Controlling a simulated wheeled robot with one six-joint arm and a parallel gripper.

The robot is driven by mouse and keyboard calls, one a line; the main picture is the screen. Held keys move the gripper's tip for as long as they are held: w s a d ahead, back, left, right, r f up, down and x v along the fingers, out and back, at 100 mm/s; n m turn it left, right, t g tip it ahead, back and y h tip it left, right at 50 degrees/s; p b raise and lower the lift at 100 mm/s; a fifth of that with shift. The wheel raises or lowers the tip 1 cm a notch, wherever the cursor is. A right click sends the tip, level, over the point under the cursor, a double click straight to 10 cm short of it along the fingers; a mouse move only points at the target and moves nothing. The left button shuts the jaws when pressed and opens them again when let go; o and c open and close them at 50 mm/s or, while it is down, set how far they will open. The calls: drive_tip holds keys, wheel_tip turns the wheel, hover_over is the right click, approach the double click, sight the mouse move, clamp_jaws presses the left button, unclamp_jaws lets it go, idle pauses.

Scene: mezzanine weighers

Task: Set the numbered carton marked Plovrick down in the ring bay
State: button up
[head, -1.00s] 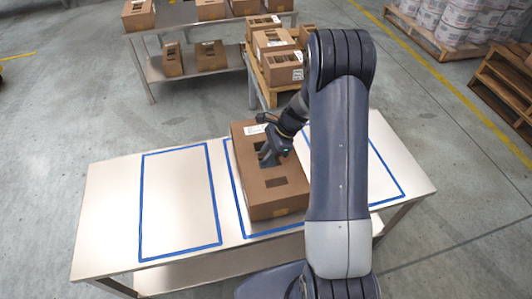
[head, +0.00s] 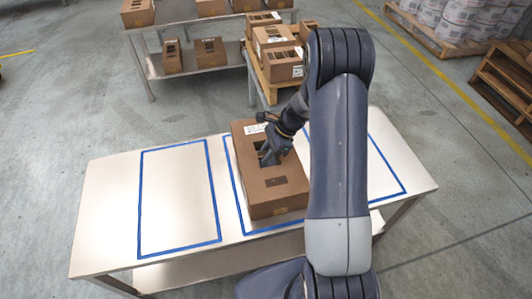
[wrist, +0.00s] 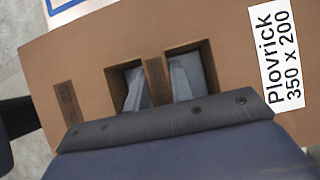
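The brown Plovrick carton (head: 270,190) is in the middle blue-outlined bay of the near table, its front edge inside the front line. I cannot tell from above whether its base fully touches the table. In the wrist view its top (wrist: 225,35) shows a white label reading Plovrick 350 x 200, and two square openings with a strip between them. My gripper (head: 267,156) is over the carton, and its grey fingers (wrist: 156,82) reach into the two openings, close against the strip from both sides. No ring mark shows; the carton covers much of the bay.
The left bay (head: 180,200) of the near table (head: 105,200) is empty. The right bay (head: 385,165) is partly hidden behind my arm. A rear shelf table (head: 180,15) and a pallet stand (head: 262,90) hold several cartons. Wooden pallets (head: 505,90) stand at right.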

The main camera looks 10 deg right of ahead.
drive_tip(key=o, duration=0.5)
drive_tip(key=v, duration=1)
drive_tip(key=shift+d+r, duration=0.2)
drive_tip(key=shift+r, duration=0.15)
